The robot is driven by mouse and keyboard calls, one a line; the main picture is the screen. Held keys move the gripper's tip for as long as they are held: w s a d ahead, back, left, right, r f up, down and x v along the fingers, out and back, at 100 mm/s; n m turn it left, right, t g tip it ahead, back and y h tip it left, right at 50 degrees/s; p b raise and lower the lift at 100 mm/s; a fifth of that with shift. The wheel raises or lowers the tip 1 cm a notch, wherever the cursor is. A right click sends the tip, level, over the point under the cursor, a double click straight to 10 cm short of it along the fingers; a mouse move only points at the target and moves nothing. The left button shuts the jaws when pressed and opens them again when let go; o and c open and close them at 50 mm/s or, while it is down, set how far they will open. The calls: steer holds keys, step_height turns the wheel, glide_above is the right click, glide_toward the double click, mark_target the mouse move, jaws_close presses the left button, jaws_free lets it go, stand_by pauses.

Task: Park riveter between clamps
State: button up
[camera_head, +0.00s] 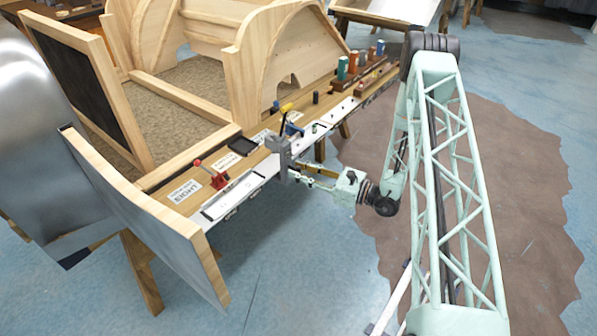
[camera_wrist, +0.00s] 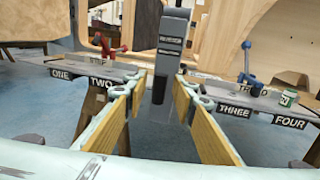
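The riveter (camera_head: 284,160) is a grey upright tool at the bench's front edge in the head view. In the wrist view the riveter (camera_wrist: 172,60) stands upright, with dark bands on its body. My gripper (camera_head: 297,174) reaches it from the right. The riveter's contact with the bench is unclear.
The bench edge carries labelled plates: ONE and TWO (camera_wrist: 80,77) at left, THREE and FOUR (camera_wrist: 262,117) at right. A black tray (camera_head: 243,146) lies behind. Coloured tools (camera_head: 360,62) stand in a rack farther along. Wooden bodyframes rise behind the bench. Open floor lies in front.

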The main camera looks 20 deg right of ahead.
steer(key=v, duration=1.1)
steer(key=shift+s+d, duration=0.2)
steer(key=shift+s, duration=0.1)
steer(key=shift+r, duration=0.1)
stand_by(0.6)
steer(key=s+a+r+n+g+y, duration=0.1)
steer(key=s+a+r+n+g, duration=0.45)
steer(key=a+r, duration=0.5)
steer(key=s+a+r+n+g+y, duration=0.1)
steer(key=s+a+r+n+g, duration=0.45)
steer(key=r, duration=0.75)
steer(key=s+a+r+n+g+h, duration=0.35)
steer(key=s+a+r+n, duration=0.35)
steer(key=s, duration=0.3)
steer(key=s+d+r+n+t+h, duration=0.2)
steer(key=s+r, duration=0.5)
steer(key=s, duration=0.4)
steer(key=s+d+r+n+t+h, duration=0.3)
steer(key=s+d+r+n+h, duration=0.2)
steer(key=s+r+n+h, duration=0.2)
steer(key=shift+s+d+t+h, duration=0.3)
steer(key=shift+s+h, duration=0.85)
steer(key=shift+s, duration=0.9)
